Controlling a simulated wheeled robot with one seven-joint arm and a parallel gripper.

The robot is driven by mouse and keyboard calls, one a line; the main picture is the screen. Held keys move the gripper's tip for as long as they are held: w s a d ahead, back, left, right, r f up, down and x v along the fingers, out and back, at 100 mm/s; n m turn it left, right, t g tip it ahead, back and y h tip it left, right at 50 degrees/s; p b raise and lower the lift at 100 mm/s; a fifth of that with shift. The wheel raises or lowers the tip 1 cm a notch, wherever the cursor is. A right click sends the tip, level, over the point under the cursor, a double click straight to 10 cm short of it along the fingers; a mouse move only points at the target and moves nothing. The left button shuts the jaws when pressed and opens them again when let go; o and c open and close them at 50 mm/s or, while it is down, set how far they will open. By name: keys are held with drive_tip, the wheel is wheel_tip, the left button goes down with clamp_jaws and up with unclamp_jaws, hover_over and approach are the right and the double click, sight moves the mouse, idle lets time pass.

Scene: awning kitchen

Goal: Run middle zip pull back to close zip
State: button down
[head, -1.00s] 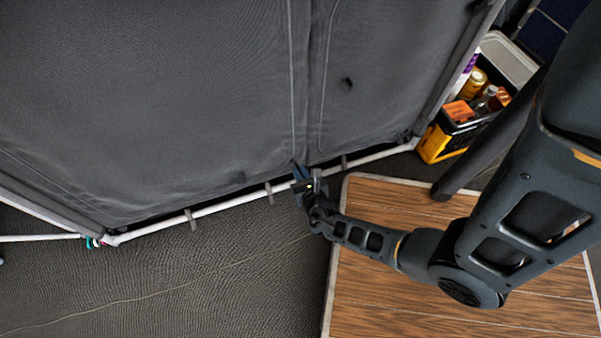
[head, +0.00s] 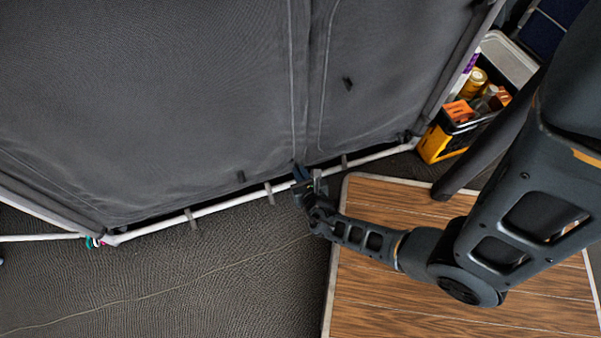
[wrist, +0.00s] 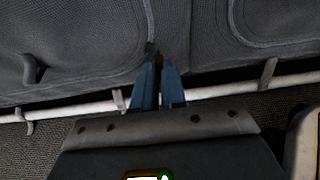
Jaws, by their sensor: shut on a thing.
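A dark grey fabric wall (head: 180,100) hangs above a white pole, with a vertical seam running down its middle. My gripper (head: 299,172) is at the bottom of that seam, just above the pole. In the wrist view the blue fingers (wrist: 157,72) are shut on a small dark zip pull (wrist: 151,50) at the seam's lower end. The fingers hide most of the pull, and the zip teeth are too small to make out.
A white pole (head: 230,202) with grey hooks runs along the fabric's lower edge. A wooden-topped table (head: 390,205) lies under my arm. A black and yellow crate (head: 434,146) with bottles stands at the right. Dark floor matting at lower left is clear.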

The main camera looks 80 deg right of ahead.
drive_tip(key=shift+f+b, duration=0.9)
drive_tip(key=shift+f, duration=1.35)
drive_tip(key=shift+s, duration=0.1)
drive_tip(key=c, duration=1.2)
unclamp_jaws()
drive_tip(key=p+v, duration=0.3)
drive_tip(key=v, duration=0.4)
drive_tip(key=shift+s+a+r, duration=0.15)
drive_tip(key=shift+a+r, duration=0.05)
drive_tip(key=shift+a, duration=0.1)
